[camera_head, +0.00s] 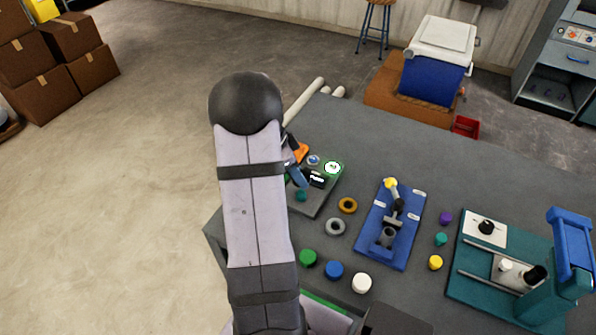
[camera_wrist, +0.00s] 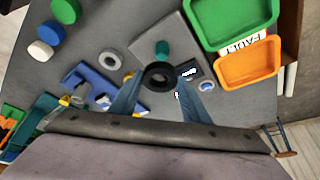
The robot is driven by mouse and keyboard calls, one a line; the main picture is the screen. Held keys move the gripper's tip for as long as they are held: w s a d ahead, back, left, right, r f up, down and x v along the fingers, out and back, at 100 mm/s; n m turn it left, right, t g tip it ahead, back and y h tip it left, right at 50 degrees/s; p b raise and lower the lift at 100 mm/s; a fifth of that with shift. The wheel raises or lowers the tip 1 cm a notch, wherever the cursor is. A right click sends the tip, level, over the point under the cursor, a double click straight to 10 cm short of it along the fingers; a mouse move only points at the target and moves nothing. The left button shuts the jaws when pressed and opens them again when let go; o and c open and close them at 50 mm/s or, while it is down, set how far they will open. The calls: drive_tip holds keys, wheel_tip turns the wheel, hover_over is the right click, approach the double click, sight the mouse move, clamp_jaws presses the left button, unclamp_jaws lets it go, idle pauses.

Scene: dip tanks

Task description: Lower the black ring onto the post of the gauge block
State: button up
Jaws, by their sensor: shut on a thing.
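The gauge block is a dark grey plate (camera_head: 318,203) just right of my arm in the head view, and it also shows in the wrist view (camera_wrist: 150,38). Its short teal post (camera_wrist: 162,48) stands on the plate and shows in the head view too (camera_head: 300,196). My gripper (camera_wrist: 158,78) is shut on the black ring (camera_wrist: 158,76), which sits between the fingertips. In the wrist view the ring appears just below the post, not around it. Its height above the plate is unclear. In the head view, my arm hides most of the gripper, and I cannot make out the ring.
A grey ring (camera_head: 336,226) and an orange ring (camera_head: 347,205) lie right of the plate. Beyond them is a blue fixture (camera_head: 377,249). Green, blue and white caps lie in front.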

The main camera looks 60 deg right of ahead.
sight(298, 193)
drive_tip(key=shift+f+b, duration=0.9)
drive_tip(key=shift+f, duration=1.05)
drive_tip(key=shift+b, duration=0.7)
drive_tip(key=shift+f+b, duration=0.2)
drive_tip(key=shift+b, duration=0.35)
idle(0.7)
drive_tip(key=shift+f+b, duration=1)
drive_tip(key=shift+b, duration=0.15)
idle(0.6)
drive_tip(key=o, duration=1.8)
drive_tip(key=shift+c, duration=0.2)
drive_tip(key=shift+r, duration=0.15)
